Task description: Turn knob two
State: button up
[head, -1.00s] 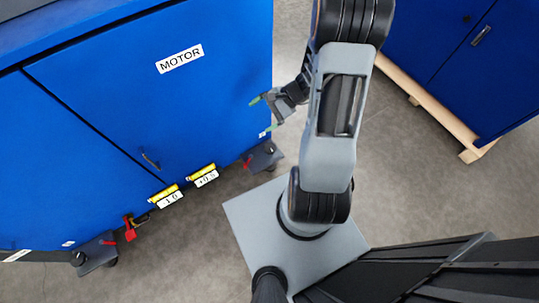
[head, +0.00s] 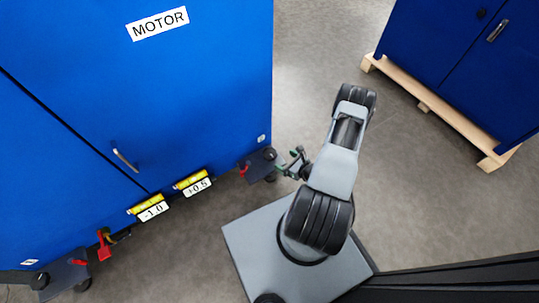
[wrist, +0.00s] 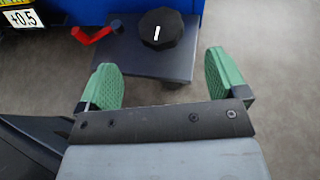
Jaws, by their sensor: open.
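A black knob with a white mark (wrist: 161,28) sits on a dark grey plate (wrist: 155,60) at the foot of the blue cabinet. The knob also shows in the head view (head: 269,154), at the cabinet's near right corner. A similar dark knob (head: 40,280) is at the lower left corner. I see no number on either knob. My gripper (wrist: 163,78) is open, with green fingers apart and nothing between them. In the head view my gripper (head: 292,161) is just right of the right-hand knob. In the wrist view the knob lies beyond the fingertips, between their lines.
A red lever (wrist: 92,34) sits left of the knob on the same plate. Labels reading -1.0 (head: 153,209) and +0.5 (head: 197,187) hang below the blue MOTOR cabinet (head: 200,90). Another blue cabinet (head: 455,60) stands at upper right. Grey floor between is clear.

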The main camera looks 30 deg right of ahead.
aim_at(271, 154)
jog(key=b+x, duration=0.3)
jog(key=x, duration=0.7)
jog(key=shift+w+a+f, duration=0.1)
jog(key=shift+w+a, duration=0.05)
jog(key=shift+w, duration=0.15)
jog(key=c, duration=0.9)
